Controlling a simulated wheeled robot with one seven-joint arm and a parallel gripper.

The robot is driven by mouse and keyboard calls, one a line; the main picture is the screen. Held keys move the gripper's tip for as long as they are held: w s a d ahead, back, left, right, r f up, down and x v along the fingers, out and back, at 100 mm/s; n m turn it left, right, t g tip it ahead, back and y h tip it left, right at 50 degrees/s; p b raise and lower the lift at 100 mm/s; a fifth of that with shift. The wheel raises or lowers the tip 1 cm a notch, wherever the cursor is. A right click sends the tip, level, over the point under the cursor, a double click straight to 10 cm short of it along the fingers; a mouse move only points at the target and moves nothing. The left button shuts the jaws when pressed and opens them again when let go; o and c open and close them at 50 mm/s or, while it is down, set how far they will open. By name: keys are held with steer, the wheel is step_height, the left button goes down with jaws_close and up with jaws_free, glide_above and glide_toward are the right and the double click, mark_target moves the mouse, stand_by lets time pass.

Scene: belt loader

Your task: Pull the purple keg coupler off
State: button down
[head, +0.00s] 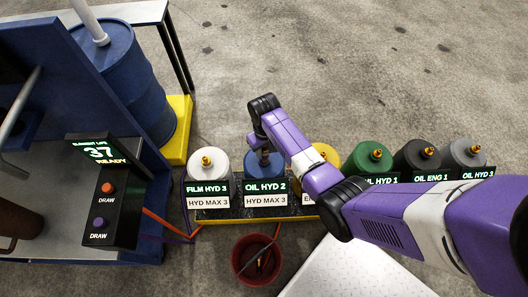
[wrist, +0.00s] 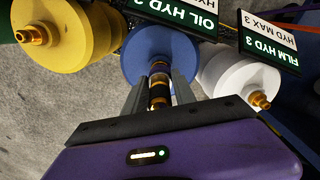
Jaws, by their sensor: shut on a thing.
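My gripper (wrist: 158,88) is shut on a dark coupler (wrist: 158,97) with copper-coloured rings, between its two grey fingers. The coupler lines up with the neck of the blue keg (wrist: 150,45), labelled OIL HYD 2. I cannot tell whether it is seated or just clear of the neck. In the head view my gripper (head: 264,150) points down over the blue keg (head: 264,166), and my arm hides part of the coupler.
A white keg (head: 208,166) stands left of the blue one, a yellow keg (head: 324,158) right. Green, black and grey kegs follow. A red bucket (head: 240,275) stands in front. The draw panel (head: 103,200) reads 37 READY. A blue drum (head: 125,85) stands behind.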

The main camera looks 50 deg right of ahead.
steer(key=shift+r+p, duration=1.3)
steer(key=shift+r, duration=0.15)
